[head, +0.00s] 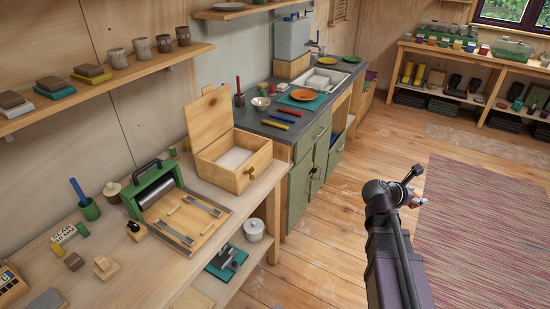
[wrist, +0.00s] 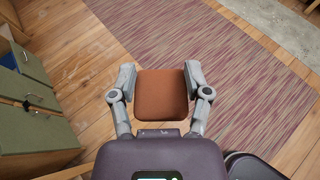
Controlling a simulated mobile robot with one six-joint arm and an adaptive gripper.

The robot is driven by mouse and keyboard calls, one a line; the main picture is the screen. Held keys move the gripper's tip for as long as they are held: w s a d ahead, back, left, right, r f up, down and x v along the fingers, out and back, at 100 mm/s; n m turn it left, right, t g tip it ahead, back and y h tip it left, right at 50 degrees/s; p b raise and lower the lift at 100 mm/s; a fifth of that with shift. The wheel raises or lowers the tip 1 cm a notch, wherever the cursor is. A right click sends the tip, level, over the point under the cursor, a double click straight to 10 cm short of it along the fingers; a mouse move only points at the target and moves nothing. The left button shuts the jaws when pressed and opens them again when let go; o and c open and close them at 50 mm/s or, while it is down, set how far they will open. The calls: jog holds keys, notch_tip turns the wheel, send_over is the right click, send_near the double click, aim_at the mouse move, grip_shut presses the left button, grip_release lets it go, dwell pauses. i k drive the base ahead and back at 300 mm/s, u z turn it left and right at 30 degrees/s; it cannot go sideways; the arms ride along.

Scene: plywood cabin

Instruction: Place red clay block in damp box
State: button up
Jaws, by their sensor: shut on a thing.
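The red clay block (wrist: 161,95) is a reddish-brown, rounded square slab held between both fingers of my gripper (wrist: 161,80) in the wrist view. My gripper is shut on it, above the floor and the striped rug. In the head view my gripper (head: 414,188) is at the end of my arm, right of the benches; the block is mostly hidden there. The damp box is probably the wooden box (head: 236,178) on the left workbench. Its lid (head: 208,117) stands open and a white layer shows inside. My gripper is well to the right of this box.
A green roller press (head: 155,185) stands beside the box on the workbench (head: 115,262). Behind the box is a sink counter (head: 275,112) with plates and coloured rods. A wall shelf (head: 110,80) overhangs the workbench. The floor (head: 335,225) between bench and rug (head: 480,220) is clear.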

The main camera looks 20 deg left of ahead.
aim_at(238, 163)
jog(key=u, duration=0.35)
jog(key=i, duration=0.55)
jog(key=u, duration=0.7)
jog(key=i, duration=0.5)
jog(key=u, duration=0.3)
